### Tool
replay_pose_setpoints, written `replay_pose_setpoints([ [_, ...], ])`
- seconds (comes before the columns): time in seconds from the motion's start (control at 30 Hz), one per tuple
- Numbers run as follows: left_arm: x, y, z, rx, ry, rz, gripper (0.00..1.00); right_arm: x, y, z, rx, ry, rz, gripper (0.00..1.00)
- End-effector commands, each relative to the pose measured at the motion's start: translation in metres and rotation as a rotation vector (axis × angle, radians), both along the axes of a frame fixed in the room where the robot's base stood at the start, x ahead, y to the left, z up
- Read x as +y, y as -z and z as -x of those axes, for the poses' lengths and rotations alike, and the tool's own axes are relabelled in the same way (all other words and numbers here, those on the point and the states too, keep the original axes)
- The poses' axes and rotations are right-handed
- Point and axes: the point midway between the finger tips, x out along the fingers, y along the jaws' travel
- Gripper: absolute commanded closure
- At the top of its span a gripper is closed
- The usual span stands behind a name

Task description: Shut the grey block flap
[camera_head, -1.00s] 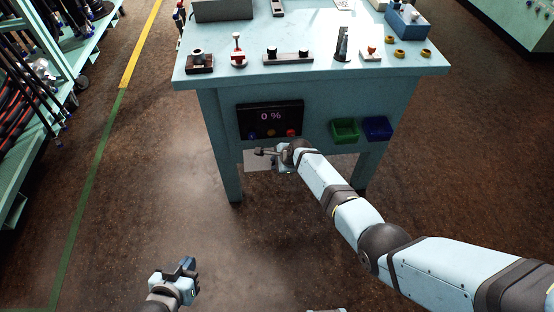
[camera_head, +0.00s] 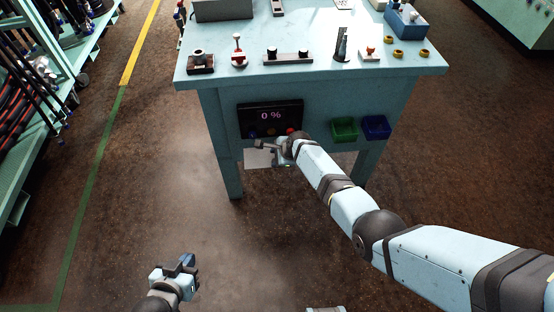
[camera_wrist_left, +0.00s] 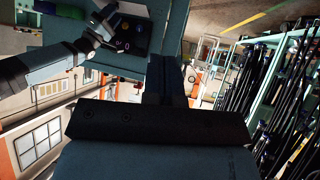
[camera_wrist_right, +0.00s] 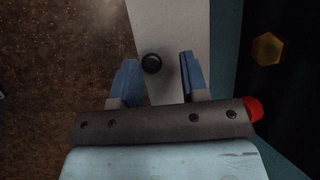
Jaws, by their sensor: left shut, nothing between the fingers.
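A pale grey plate, which looks like the grey block flap (camera_head: 257,159), shows under the dark panel on the bench front. In the right wrist view the flap (camera_wrist_right: 172,28) is a long plate with a round black knob (camera_wrist_right: 151,63). My right gripper (camera_wrist_right: 158,72) is open, its blue fingertips on either side of the knob, with the knob nearer the left finger. I cannot tell whether they touch. In the head view my right gripper (camera_head: 270,148) partly hides the flap. My left gripper (camera_head: 187,265) is shut and empty, low and away from the bench.
The dark panel (camera_head: 270,117) reads 0 % and has coloured ports. A green bin (camera_head: 344,130) and a blue bin (camera_head: 376,127) hang to its right. The bench top (camera_head: 300,75) carries several fittings. A hose rack (camera_head: 40,90) stands at the left. The floor before the bench is clear.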

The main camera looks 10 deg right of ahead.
Motion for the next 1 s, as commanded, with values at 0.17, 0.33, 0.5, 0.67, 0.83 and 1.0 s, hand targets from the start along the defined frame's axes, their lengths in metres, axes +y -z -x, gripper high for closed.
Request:
replay_pose_setpoints([
  [0.17,0.000,0.000,0.000,0.001,0.001,0.000,1.00,0.000,0.003,0.003,0.006,0.000,0.000,0.53],
  [0.33,-0.001,-0.002,0.000,0.000,0.000,0.001,1.00,-0.001,0.001,0.004,0.008,0.000,0.000,0.53],
  [0.5,-0.002,-0.016,-0.001,-0.011,0.000,0.001,1.00,-0.007,-0.016,0.010,0.007,0.000,0.000,0.53],
  [0.67,-0.002,-0.029,-0.001,-0.024,0.004,-0.007,1.00,-0.020,-0.046,0.022,0.006,0.002,-0.001,0.53],
  [0.83,0.000,-0.031,0.003,-0.023,0.011,-0.019,1.00,-0.035,-0.077,0.035,0.005,0.002,0.000,0.53],
  [1.0,0.003,-0.034,0.005,-0.033,0.019,-0.031,1.00,-0.046,-0.101,0.044,0.006,0.001,0.000,0.53],
])
